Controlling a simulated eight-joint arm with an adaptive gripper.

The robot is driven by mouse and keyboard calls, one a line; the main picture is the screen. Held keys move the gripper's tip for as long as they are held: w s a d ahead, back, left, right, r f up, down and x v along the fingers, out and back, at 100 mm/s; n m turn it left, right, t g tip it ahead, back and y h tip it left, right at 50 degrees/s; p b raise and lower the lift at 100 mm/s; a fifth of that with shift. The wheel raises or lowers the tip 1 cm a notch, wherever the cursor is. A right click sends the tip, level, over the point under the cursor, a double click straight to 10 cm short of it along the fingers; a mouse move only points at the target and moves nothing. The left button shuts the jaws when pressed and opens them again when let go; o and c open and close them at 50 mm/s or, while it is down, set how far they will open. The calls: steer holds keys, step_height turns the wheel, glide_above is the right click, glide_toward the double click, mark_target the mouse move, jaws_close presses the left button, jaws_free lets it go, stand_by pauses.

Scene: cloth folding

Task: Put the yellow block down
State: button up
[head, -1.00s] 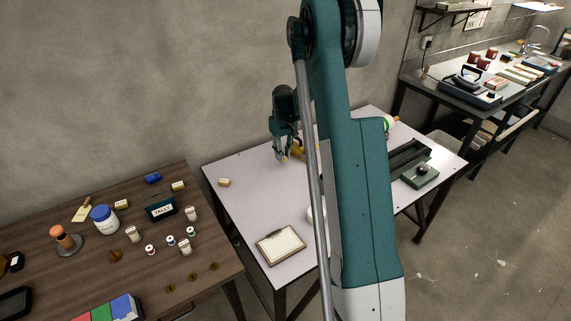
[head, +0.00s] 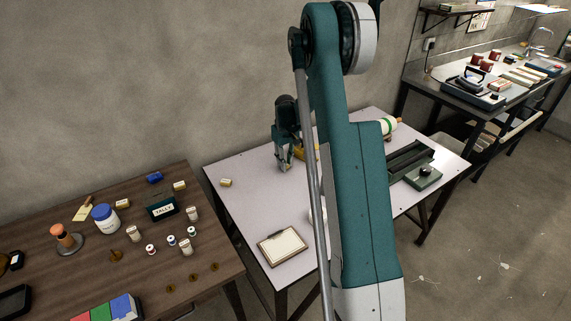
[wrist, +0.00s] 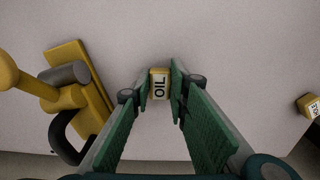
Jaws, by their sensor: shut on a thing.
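A small yellow block with a white label reading OIL (wrist: 159,87) sits between the fingertips of my gripper (wrist: 161,74) in the wrist view. The fingers are shut on its two sides. In the head view my gripper (head: 284,167) points down close over the back part of the light table (head: 250,200). The held block is not clear in that view. I cannot tell whether its underside touches the tabletop.
A second labelled yellow block (wrist: 311,105) lies to the right in the wrist view; it also shows in the head view (head: 226,183). A yellow tool with a grey cylinder (wrist: 75,85) stands close on the left.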

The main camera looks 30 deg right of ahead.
steer(key=shift+f, duration=0.1)
steer(key=o, duration=0.7)
steer(key=shift+o, duration=0.2)
step_height(320, 180, up, 12)
steer(key=p, duration=0.2)
stand_by(0.4)
stand_by(0.4)
steer(key=shift+r, duration=0.2)
